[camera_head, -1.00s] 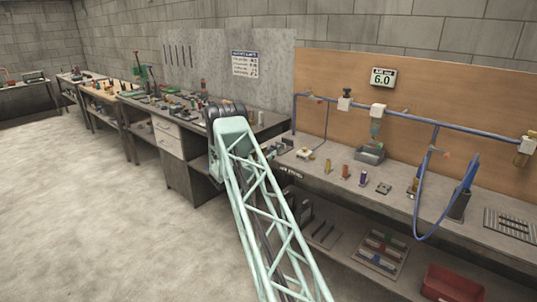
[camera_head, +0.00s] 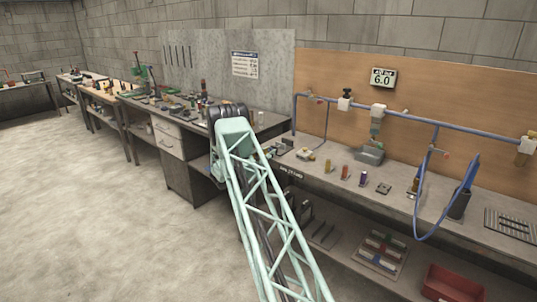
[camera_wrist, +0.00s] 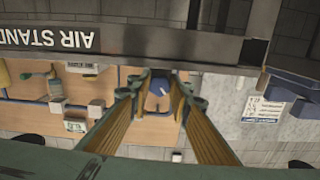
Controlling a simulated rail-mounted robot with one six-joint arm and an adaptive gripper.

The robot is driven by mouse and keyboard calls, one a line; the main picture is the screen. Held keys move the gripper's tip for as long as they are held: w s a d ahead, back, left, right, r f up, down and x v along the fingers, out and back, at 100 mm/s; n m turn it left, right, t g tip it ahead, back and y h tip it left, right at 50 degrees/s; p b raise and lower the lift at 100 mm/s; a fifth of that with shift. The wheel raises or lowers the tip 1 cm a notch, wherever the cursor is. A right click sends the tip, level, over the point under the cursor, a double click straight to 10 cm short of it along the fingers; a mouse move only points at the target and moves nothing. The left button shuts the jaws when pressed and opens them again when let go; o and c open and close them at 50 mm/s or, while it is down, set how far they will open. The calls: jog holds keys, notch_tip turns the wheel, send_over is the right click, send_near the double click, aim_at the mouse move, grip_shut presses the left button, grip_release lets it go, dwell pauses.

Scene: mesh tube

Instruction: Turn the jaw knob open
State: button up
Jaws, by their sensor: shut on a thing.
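In the wrist view, my gripper (camera_wrist: 160,82) has its two ribbed fingers closing in from both sides on a small blue-grey knob (camera_wrist: 160,88) with a short white mark on it. The fingers are shut on this knob, one on each side. What the knob is mounted on is not clear. In the head view my lattice arm reaches towards the left end of the air bench, and the gripper and knob are hidden behind it.
The air bench (camera_head: 325,185) carries blue piping, a hanging blue hose (camera_head: 420,215) and several small coloured parts. Its "AIR STAND" edge label (camera_wrist: 48,38) is upside down in the wrist view. A red bin (camera_head: 453,284) sits below. The floor at left is clear.

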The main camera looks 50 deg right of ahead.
jog(key=shift+f+n+b, duration=0.1)
jog(key=shift+n+b, duration=0.2)
jog(key=shift+b, duration=0.1)
jog(key=shift+n+b, duration=0.5)
jog(key=shift+s+n+b, duration=0.1)
jog(key=shift+n+b, duration=1.15)
jog(key=shift+n, duration=0.15)
jog(key=o, duration=0.8)
jog(key=shift+o, duration=0.2)
jog(key=shift+a, duration=0.2)
jog(key=a, duration=1.1)
jog(key=shift+w+a, duration=0.35)
jog(key=shift+w, duration=0.1)
